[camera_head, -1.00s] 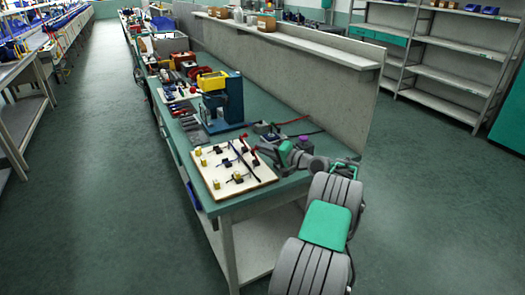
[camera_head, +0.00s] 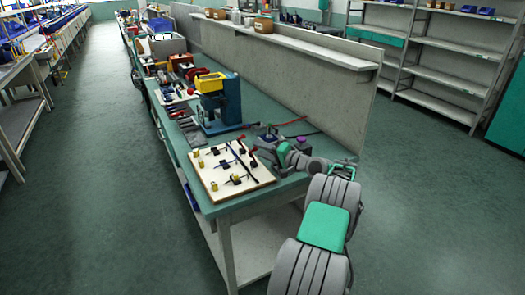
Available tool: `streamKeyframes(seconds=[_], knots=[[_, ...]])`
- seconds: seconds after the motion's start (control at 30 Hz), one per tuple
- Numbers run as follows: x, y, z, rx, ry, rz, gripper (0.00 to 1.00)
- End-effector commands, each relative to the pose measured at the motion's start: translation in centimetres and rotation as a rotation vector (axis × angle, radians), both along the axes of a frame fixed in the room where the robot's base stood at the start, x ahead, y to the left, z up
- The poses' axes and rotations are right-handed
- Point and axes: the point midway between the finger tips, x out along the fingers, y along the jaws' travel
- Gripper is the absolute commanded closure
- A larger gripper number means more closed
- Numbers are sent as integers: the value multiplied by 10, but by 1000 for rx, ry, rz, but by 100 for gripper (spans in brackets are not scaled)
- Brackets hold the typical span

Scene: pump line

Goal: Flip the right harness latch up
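A pale board (camera_head: 205,186) lies on the near end of the green bench. It carries several small dark latches, yellow blocks and red-knobbed levers. One dark latch (camera_head: 237,180) sits near the board's front right, and a red-knobbed lever (camera_head: 252,154) stands at its right edge. Which part is the right harness latch I cannot tell at this size. My gripper (camera_head: 262,144) is low over the bench just right of the board, close to the red-knobbed levers. Its fingers are too small and dark to show whether they are open or shut.
A blue and yellow press (camera_head: 220,100) stands behind the board. Red and dark cables (camera_head: 292,121) lie behind my arm. A grey partition (camera_head: 310,85) runs along the bench's right side. Open floor (camera_head: 110,200) lies left.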

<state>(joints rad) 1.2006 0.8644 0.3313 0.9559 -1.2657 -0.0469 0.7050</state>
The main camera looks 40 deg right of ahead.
Motion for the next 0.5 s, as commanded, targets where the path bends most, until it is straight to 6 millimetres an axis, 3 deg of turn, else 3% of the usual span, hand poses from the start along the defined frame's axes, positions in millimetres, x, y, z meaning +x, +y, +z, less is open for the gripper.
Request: streamKeyframes(seconds=[0.13, 0.4, 0.5], knots=[[-16, -3, 2, 2, 0, -3, 61], [-68, -7, 8, -1, 1, -3, 61], [-76, -7, 9, 1, 0, -1, 61]])
